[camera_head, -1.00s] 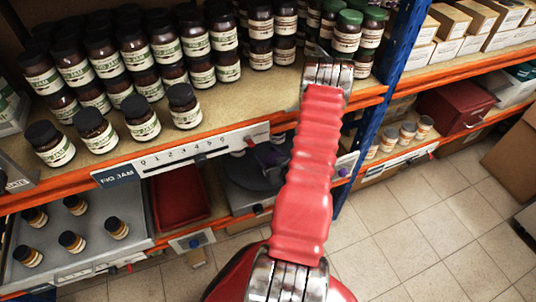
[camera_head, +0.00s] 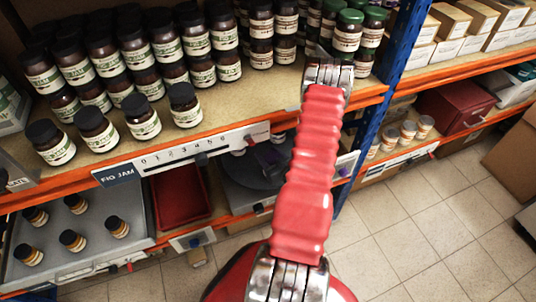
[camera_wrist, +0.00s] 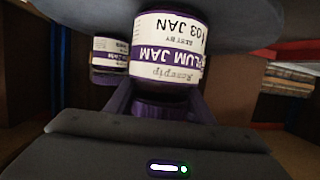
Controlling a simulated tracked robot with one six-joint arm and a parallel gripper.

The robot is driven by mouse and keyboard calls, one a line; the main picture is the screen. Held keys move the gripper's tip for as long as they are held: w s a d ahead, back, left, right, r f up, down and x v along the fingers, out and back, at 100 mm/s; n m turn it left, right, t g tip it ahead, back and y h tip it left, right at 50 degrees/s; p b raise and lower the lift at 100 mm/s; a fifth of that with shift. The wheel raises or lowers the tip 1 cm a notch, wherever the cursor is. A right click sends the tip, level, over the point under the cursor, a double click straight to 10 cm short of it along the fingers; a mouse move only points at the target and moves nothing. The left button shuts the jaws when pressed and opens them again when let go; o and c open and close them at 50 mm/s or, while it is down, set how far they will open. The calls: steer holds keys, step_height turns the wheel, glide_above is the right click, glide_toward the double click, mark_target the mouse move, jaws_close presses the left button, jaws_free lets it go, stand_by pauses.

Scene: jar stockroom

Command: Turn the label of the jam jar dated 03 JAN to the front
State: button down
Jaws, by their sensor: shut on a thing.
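The plum jam jar dated 03 JAN (camera_wrist: 166,48) fills the upper middle of the wrist view. Its white and purple label faces the wrist camera and reads upside down in the picture. My gripper (camera_wrist: 160,105) is shut on the jar's dark purple lid, with a purple finger on each side. The jar's base meets a grey surface (camera_wrist: 75,10) at the top of the picture; I cannot tell whether it touches. In the head view my red arm reaches to the shelf, and the gripper and held jar cannot be made out clearly.
A second jar (camera_wrist: 109,58) with a similar label stands close on the left in the wrist view. In the head view a grey round plate (camera_head: 250,178) lies on the lower shelf, beside a red tray (camera_head: 180,198). Fig jam jars (camera_head: 142,117) crowd the upper shelf.

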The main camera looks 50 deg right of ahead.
steer(key=c, duration=0.8)
jaws_free()
steer(key=shift+f, duration=0.15)
steer(key=shift+o, duration=0.2)
steer(key=shift+s, duration=0.15)
steer(key=v, duration=1.3)
steer(key=shift+s, duration=0.3)
steer(key=shift+a, duration=0.1)
